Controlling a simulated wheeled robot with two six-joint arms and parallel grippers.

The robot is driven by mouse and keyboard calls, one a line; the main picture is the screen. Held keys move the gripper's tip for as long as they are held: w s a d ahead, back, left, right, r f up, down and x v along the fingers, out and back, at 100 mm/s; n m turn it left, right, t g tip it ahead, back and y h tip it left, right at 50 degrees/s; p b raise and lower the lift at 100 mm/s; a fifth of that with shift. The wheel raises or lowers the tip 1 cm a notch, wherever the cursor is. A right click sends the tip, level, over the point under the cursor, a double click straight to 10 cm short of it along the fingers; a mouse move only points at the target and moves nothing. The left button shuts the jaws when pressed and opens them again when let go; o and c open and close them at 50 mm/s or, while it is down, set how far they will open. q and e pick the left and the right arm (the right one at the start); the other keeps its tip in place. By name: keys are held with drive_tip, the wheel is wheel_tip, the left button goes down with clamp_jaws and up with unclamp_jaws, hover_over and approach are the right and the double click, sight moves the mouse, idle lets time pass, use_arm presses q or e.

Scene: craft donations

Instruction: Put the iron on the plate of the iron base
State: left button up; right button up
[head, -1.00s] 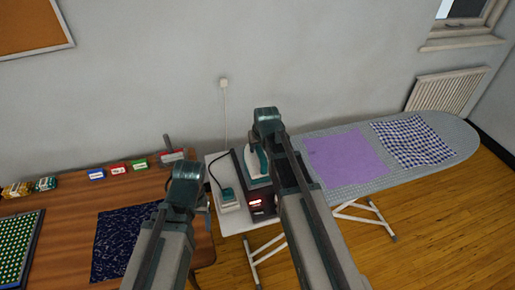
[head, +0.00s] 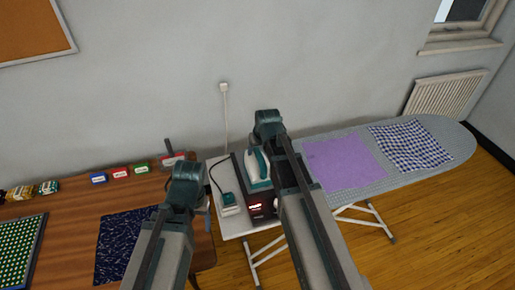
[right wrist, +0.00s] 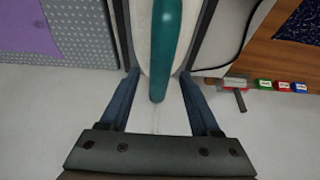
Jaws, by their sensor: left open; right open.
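The iron (head: 258,166), white with a teal handle, appears upright at the dark iron base (head: 262,205), which has a lit red display. Whether its sole rests fully on the plate is hidden. In the right wrist view the iron's teal handle (right wrist: 163,55) lies ahead of my open right gripper (right wrist: 160,85), its end near the line between the fingertips. Nothing is gripped. In the head view my right arm covers part of the base. My left gripper (head: 207,200) is open and empty, low at the table's right edge; its fingers are mostly hidden.
The ironing board (head: 440,172) holds a purple cloth (head: 345,163) and a checked cloth (head: 412,145). A small teal-and-white item (head: 229,201) with a dark cable stands left of the base. The wooden table (head: 75,215) carries navy fabric (head: 120,240) and small boxes.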

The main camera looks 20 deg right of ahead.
drive_tip(key=p+v, duration=0.7)
drive_tip(key=v, duration=0.2)
drive_tip(key=shift+s+r+p, duration=0.1)
drive_tip(key=shift+r+p, duration=0.15)
drive_tip(key=shift+p, duration=0.1)
drive_tip(key=s+a+n+g, duration=0.1)
drive_tip(key=s+a+g, duration=0.1)
drive_tip(key=s+a, duration=0.4)
drive_tip(key=s+a+f+n+g+h, duration=0.1)
drive_tip(key=s+a+n+g, duration=0.1)
drive_tip(key=s+a, duration=0.5)
drive_tip(key=s, duration=0.6)
drive_tip(key=shift+s+a+f+g, duration=0.2)
drive_tip(key=shift+a+f+g, duration=0.05)
drive_tip(key=shift+f+g, duration=0.15)
wheel_tip(320, 180, down, 10)
drive_tip(key=b, duration=1)
drive_tip(key=shift+f+b, duration=0.25)
drive_tip(key=shift+b, duration=0.1)
